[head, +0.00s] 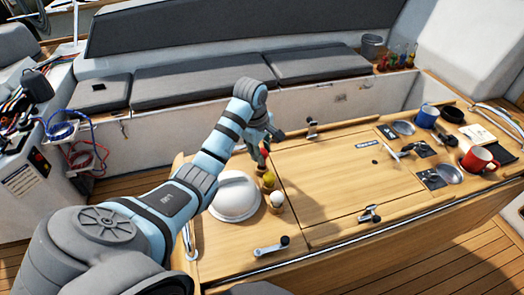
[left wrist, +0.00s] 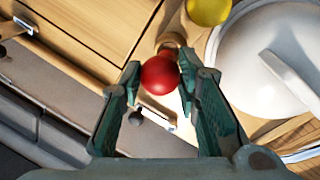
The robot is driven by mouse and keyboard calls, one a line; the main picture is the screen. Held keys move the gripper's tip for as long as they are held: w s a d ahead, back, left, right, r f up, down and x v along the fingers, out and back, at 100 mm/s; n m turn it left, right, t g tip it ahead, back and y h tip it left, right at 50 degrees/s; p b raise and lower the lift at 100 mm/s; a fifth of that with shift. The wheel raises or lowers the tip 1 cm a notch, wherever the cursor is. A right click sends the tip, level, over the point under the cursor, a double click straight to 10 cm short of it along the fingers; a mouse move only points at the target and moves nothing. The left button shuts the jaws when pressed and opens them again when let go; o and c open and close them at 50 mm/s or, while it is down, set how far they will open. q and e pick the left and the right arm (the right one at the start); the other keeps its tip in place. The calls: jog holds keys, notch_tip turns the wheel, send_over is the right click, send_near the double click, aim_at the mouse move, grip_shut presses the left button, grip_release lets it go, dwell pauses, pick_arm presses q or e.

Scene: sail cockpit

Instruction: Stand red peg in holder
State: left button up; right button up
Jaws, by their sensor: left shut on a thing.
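The red peg shows as a round red head (left wrist: 160,75) between the fingertips of my left gripper (left wrist: 160,82) in the left wrist view. The left gripper is shut on it. In the head view the red head (head: 265,150) shows just below my left gripper (head: 263,141), at the left end of the wooden table. A yellow-headed peg (head: 268,181) and a white-headed one (head: 277,199) stand in a row nearer the front. The yellow head also shows in the left wrist view (left wrist: 208,8). I cannot tell the holder's shape or whether the red peg's foot touches anything.
A white domed lid with a handle (head: 236,194) sits close left of the pegs. The wooden table (head: 340,180) has a clear middle, with metal latches and a winch handle (head: 270,246) on it. Mugs (head: 478,158) and bowls stand at the right end.

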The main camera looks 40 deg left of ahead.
pick_arm(q)
jog(key=shift+f, duration=0.2)
jog(key=shift+f, duration=0.55)
jog(key=shift+f, duration=0.15)
jog(key=shift+f, duration=0.35)
jog(key=shift+f, duration=0.2)
dwell(0.6)
dwell(0.4)
jog(key=o, duration=1.6)
